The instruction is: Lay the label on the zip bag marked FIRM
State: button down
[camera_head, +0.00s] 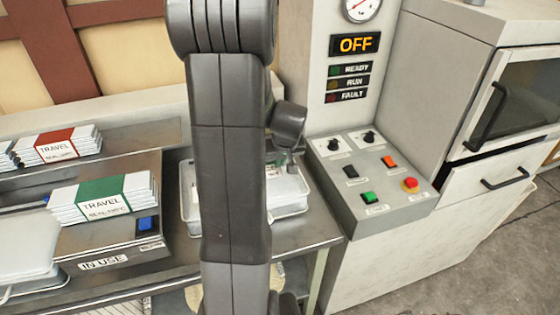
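My arm stands upright across the middle of the view and hides much of what is behind it. The end of my arm, with my gripper (292,160), shows only as a small grey part right of the arm, over a light tray (290,203). Its fingers cannot be made out, nor whether it holds anything. The tray lies on the metal table, and pale items in it are mostly hidden by my arm. I cannot read FIRM on any bag, and I cannot pick out the label.
A green-banded stack marked TRAVEL (103,198) lies on a metal stand marked IN USE. A red-banded stack (58,145) lies behind it. A pale container (28,245) is at the left edge. A control box (372,175) and a machine reading OFF (355,44) stand at right.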

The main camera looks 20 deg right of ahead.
jog(key=shift+f+b, duration=0.45)
dwell(0.4)
jog(key=c, duration=1.6)
grip_release()
jog(key=shift+r, duration=0.15)
notch_tip(320, 180, up, 7)
jog(key=p, duration=0.4)
jog(key=shift+f, duration=0.2)
jog(key=shift+f+b, duration=2)
jog(key=shift+f, duration=1.45)
jog(key=shift+r, duration=0.2)
